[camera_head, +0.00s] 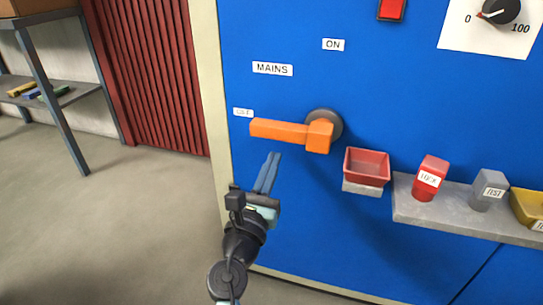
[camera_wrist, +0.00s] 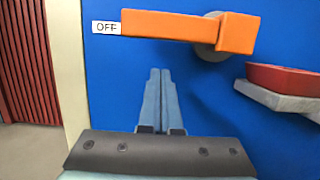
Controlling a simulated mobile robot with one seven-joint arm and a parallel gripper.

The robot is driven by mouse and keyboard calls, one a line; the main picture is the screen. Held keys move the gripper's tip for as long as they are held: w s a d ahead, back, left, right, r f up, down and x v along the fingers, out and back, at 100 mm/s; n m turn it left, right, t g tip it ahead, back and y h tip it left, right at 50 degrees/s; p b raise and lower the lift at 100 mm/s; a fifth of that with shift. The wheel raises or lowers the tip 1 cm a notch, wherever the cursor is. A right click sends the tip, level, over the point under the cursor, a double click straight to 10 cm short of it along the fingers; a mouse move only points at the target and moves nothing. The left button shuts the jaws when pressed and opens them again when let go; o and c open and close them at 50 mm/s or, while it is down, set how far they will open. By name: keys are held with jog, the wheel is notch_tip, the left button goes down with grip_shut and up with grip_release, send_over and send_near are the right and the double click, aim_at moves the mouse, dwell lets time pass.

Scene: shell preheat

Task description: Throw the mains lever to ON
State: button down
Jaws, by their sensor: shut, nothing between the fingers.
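The orange mains lever (camera_head: 285,131) sticks out to the left from its round grey hub (camera_head: 325,122) on the blue panel. It lies about level, with its free end by the OFF label (camera_head: 243,112). The ON label (camera_head: 333,44) is above the hub, and the MAINS label (camera_head: 272,69) is between them. My gripper (camera_head: 272,160) is shut and empty, just below the lever and apart from it. In the wrist view the shut fingers (camera_wrist: 160,75) point at the panel below the lever's arm (camera_wrist: 180,25).
A red tray (camera_head: 367,166) sits on a small ledge right of the lever. A grey shelf (camera_head: 440,215) further right holds a red block (camera_head: 430,178), a grey block (camera_head: 489,190) and a yellow bin (camera_head: 528,208). A dial (camera_head: 501,10) and a red switch (camera_head: 391,9) are higher up.

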jog(key=shift+r, duration=1.45)
jog(key=shift+a+r+m+h+p, duration=0.2)
jog(key=shift+r+m+h+p, duration=0.3)
jog(key=shift+m, duration=0.4)
jog(key=shift+a+r+m, duration=0.1)
jog(key=shift+r+m, duration=0.35)
jog(key=shift+m, duration=0.05)
jog(key=r+m+p, duration=0.1)
jog(key=r+m, duration=0.1)
jog(key=shift+a+m+g+h, duration=0.1)
jog(key=shift+m+g+h, duration=0.2)
jog(key=shift+m+g, duration=0.1)
notch_tip(320, 180, up, 8)
jog(key=m+g+h+p, duration=0.2)
jog(key=m+g+p, duration=0.1)
jog(key=m+p, duration=0.9)
send_over(270, 130)
jog(key=s+d+b, duration=0.2)
jog(key=s+d, duration=0.1)
jog(key=d, duration=0.1)
jog(key=m, duration=0.2)
jog(key=shift+s+d+m+g+y+p, duration=0.1)
jog(key=shift+d+m+g+y+p, duration=0.2)
jog(key=shift+d+m+g+p, duration=0.45)
jog(key=shift+a+t, duration=0.1)
jog(key=shift+t, duration=0.15)
